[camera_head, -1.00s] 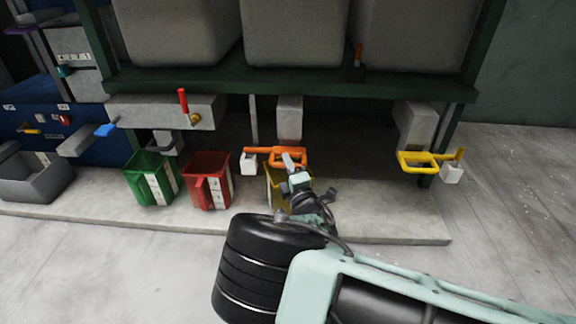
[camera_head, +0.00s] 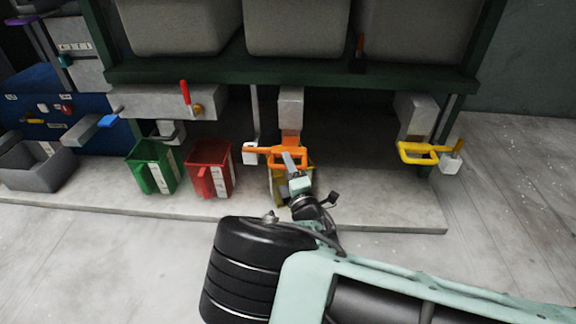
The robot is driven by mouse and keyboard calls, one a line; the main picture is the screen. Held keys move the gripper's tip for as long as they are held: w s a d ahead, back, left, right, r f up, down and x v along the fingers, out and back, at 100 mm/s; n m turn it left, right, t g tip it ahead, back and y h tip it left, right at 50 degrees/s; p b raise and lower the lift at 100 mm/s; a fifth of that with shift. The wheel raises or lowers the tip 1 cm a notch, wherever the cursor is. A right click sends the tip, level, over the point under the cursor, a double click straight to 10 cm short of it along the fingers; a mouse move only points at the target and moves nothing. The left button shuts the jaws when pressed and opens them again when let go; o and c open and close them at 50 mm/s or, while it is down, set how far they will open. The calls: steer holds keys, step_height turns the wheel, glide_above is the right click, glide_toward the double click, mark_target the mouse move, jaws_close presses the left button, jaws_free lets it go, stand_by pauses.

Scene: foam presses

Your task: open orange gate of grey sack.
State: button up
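The orange gate (camera_head: 262,151) is a looped handle beneath the grey chute (camera_head: 291,108) of the middle grey sack (camera_head: 297,28). A white block (camera_head: 249,158) sits at its left end. My gripper (camera_head: 289,160) is at the right part of the orange loop, its pale finger overlapping the loop in this view. Whether it touches or grips the loop cannot be told. A yellow bin (camera_head: 278,188) stands below the gate, partly hidden by my gripper.
A red bin (camera_head: 207,170) and a green bin (camera_head: 150,168) stand to the left. A yellow gate (camera_head: 420,150) hangs at the right, and a red lever (camera_head: 184,92) at the left. The dark green frame beam (camera_head: 300,84) runs above. The floor at right is clear.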

steer(key=p+v, duration=0.7)
steer(key=v, duration=1)
steer(key=shift+s+f, duration=0.15)
steer(key=shift+s, duration=0.1)
